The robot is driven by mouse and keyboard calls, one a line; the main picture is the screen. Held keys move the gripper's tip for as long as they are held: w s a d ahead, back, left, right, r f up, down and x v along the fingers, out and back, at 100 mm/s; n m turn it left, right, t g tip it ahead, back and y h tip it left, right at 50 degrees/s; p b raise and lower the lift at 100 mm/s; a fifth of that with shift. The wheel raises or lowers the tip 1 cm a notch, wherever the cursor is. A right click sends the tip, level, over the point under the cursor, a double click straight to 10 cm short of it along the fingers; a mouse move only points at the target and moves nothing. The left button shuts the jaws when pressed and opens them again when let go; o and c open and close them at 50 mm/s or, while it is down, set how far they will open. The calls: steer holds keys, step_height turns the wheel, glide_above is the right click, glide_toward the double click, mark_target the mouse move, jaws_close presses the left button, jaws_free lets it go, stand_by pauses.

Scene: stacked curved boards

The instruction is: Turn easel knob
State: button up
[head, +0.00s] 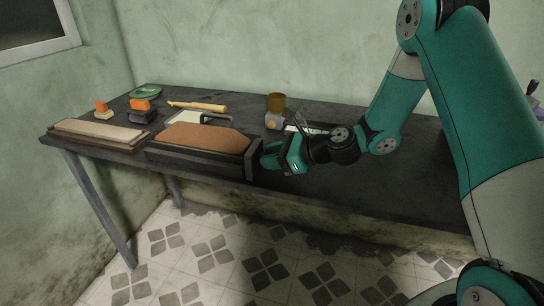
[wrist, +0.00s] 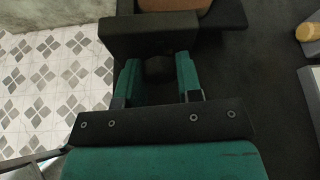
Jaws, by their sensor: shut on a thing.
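The easel is a low dark box with a brown top (head: 205,138), lying on the table near its front edge. Its dark end block (wrist: 150,36) shows at the top of the wrist view. A dark round knob (wrist: 158,67) stands out from that block, between the two green fingers. My gripper (wrist: 157,64) is shut on the knob. In the head view my gripper (head: 268,157) is at the easel's right end and hides the knob.
The dark table (head: 390,185) is clear to the right. A board with a pale top (head: 98,131) lies left of the easel. Behind are a spatula-like tool (head: 198,117), orange-topped items (head: 140,104), a green dish (head: 146,92) and a brown cup (head: 276,102).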

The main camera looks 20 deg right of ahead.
steer(key=n+t+b, duration=0.1)
steer(key=n+t+h+b, duration=0.1)
steer(key=n+b, duration=0.1)
steer(key=shift+s+a+f+n+b, duration=0.1)
steer(key=shift+f+n+b, duration=0.2)
steer(key=n+t+b, duration=0.1)
steer(key=b, duration=0.1)
steer(key=shift+n+h+b, duration=0.3)
steer(key=shift+n+b, duration=0.05)
steer(key=shift+n, duration=0.05)
steer(key=shift+r+n+t+b, duration=0.1)
steer(key=shift+n+t+b, duration=0.2)
steer(key=shift+b, duration=0.2)
steer(key=o, duration=0.9)
steer(key=shift+r, duration=0.1)
steer(key=shift+s, duration=0.1)
